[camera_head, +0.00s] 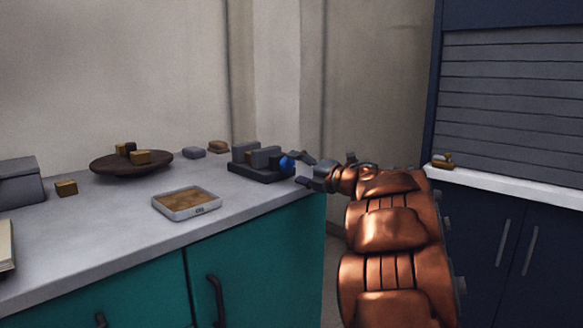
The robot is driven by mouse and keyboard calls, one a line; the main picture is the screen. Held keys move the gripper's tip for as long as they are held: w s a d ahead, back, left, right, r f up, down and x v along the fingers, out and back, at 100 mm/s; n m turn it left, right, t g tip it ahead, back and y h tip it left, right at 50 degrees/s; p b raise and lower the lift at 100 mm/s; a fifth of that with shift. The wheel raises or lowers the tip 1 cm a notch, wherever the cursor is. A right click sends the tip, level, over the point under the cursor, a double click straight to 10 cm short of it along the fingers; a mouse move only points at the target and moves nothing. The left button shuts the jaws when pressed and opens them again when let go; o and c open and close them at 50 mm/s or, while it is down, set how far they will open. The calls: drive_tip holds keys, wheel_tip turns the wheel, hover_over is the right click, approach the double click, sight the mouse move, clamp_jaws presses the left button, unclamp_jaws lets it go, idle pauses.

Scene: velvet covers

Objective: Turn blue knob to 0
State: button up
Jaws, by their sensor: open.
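The blue knob (287,164) is on the right side of a small dark grey device (256,164). The device sits near the right end of the counter. My gripper (300,170) is at the knob's right, with its fingers apart, one behind and one in front, pointing left toward the knob. I cannot tell whether the fingers touch the knob. The knob's marks and its setting are too small to read.
The grey counter (120,240) bears a shallow tray (186,205) with brown contents, a dark bowl (130,163) with several blocks, a loose block (66,188) and a grey box (20,182). A dark blue cabinet (485,235) stands at right, beyond my arm.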

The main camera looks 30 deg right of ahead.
drive_tip(key=v, duration=0.9)
drive_tip(key=shift+s+r, duration=0.1)
